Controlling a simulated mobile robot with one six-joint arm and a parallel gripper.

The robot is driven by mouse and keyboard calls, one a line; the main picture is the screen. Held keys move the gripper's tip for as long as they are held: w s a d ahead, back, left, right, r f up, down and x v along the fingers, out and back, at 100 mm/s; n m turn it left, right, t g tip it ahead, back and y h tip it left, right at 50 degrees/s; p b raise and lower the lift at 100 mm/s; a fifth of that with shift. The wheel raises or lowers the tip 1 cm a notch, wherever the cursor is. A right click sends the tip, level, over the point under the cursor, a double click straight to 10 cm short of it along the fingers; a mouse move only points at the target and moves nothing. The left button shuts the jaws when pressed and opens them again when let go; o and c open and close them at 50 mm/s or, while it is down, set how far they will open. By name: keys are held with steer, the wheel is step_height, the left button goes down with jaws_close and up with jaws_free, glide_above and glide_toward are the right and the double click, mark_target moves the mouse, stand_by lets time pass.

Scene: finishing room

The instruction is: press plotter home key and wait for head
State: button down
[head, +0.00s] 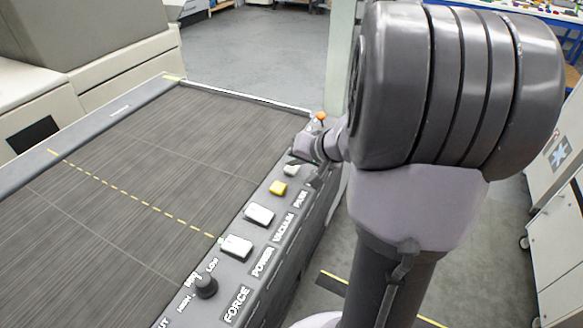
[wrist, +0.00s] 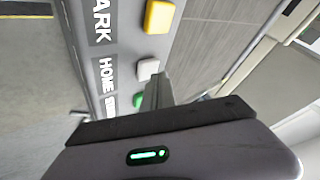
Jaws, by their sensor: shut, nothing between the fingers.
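The plotter's control strip runs along the right edge of its bed in the head view. The home key is a white key (wrist: 148,68) beside the HOME label (wrist: 108,74) in the wrist view; a white key also shows in the head view (head: 291,170), beyond the yellow key. My gripper (wrist: 158,84) is shut and empty. Its fingertips are over the strip, right beside the white home key and toward the bed side; I cannot tell whether they touch it. My arm partly hides the far end of the strip in the head view. No plotter head is clearly visible.
A yellow key (wrist: 159,17) by the PARK label adjoins the home key. A green key (wrist: 138,101) is partly hidden by my gripper. VACUUM (head: 260,214) and POWER (head: 236,246) switches and a FORCE knob (head: 205,286) sit nearer. The plotter bed (head: 150,150) is bare.

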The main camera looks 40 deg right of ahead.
steer(key=shift+f+b, duration=0.5)
steer(key=shift+b, duration=0.15)
stand_by(0.4)
steer(key=shift+r, duration=0.1)
steer(key=shift+r+p, duration=0.55)
steer(key=shift+r, duration=0.3)
steer(key=shift+r, duration=0.1)
